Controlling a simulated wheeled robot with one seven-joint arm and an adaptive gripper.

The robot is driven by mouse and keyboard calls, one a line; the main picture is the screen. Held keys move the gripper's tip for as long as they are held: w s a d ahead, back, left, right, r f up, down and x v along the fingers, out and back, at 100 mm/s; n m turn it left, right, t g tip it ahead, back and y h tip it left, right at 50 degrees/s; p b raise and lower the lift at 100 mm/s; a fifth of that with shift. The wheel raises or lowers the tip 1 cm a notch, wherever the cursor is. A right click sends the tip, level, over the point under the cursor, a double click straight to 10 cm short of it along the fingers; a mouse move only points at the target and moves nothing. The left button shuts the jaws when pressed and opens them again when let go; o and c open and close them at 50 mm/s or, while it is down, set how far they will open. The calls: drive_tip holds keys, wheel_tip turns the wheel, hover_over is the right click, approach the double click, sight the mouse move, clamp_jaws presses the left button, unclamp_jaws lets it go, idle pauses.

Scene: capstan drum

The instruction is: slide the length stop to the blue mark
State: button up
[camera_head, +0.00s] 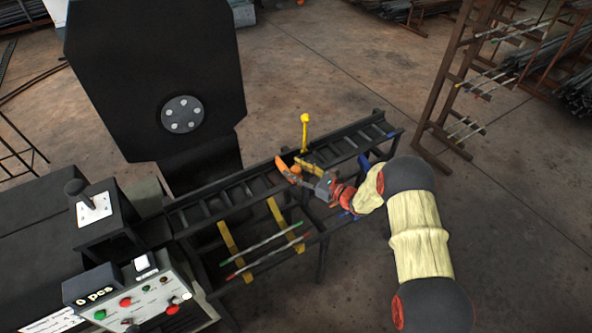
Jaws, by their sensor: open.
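The length stop appears to be the yellow piece on the roller conveyor, with an upright yellow post and knob (305,120) and a yellow plate (312,165) lower down. A blue mark (364,161) shows on the near rail, to the right of the stop. My gripper (291,167) is open, with orange fingers just left of and close to the yellow plate. I cannot tell whether they touch it. My gripper and wrist hide part of the near rail.
The roller conveyor (226,193) runs from the dark machine (155,60) toward the right. Two thin bars, one green-tipped (262,244) and one red-tipped (262,258), lie on yellow arms in front. A control box (138,290) is lower left. A brown rack (440,100) stands right.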

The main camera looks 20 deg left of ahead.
drive_tip(key=shift+c, duration=0.9)
clamp_jaws()
